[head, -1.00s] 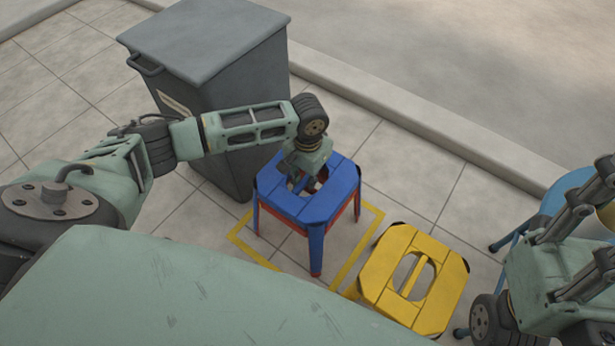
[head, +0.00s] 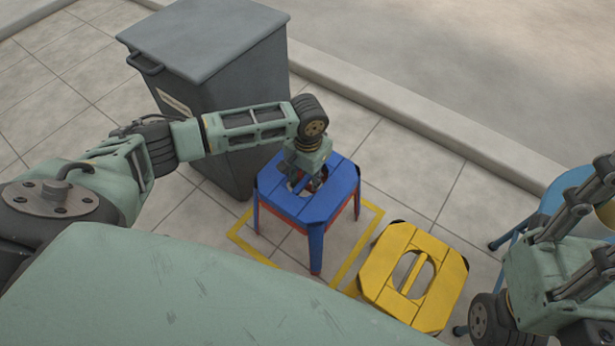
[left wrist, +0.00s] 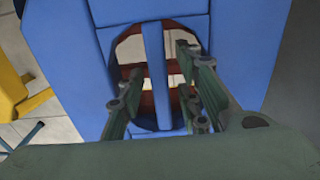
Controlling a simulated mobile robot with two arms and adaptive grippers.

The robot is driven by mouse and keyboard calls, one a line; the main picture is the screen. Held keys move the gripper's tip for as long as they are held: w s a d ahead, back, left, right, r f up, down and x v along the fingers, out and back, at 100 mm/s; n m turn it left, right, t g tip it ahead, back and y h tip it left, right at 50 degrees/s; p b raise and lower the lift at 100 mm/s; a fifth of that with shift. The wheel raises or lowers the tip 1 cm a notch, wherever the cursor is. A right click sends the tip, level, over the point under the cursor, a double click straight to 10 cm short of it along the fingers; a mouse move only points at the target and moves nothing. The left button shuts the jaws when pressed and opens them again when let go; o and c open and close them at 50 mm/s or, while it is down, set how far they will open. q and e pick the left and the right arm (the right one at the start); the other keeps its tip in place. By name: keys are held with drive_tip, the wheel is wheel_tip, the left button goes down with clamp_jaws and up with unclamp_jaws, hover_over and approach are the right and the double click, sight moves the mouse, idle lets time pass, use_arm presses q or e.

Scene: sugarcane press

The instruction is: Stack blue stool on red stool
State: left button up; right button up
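The blue stool (head: 338,207) stands upright over the red stool, directly on top as far as I can see. The red stool (head: 357,203) is mostly hidden; parts of it show under the blue seat. My left gripper (head: 307,183) points down at the blue stool's seat hole. In the left wrist view, its two fingers (left wrist: 162,108) are apart, one on each side of the blue centre bar (left wrist: 154,65), with gaps between. Red parts show through the hole. My right gripper (head: 598,228) is at the right edge, fingers spread, tips partly cut off.
A yellow stool (head: 382,266) stands just right of the stack. A grey bin (head: 235,110) stands behind left, near my left arm. A light blue stool or table (head: 562,188) is partly hidden at the right. Yellow floor marking (head: 247,252) surrounds the stack. Open pavement lies behind.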

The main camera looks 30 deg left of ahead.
use_arm(q)
drive_tip(key=shift+s+f, duration=0.1)
wheel_tip(320, 180, up, 12)
idle(0.6)
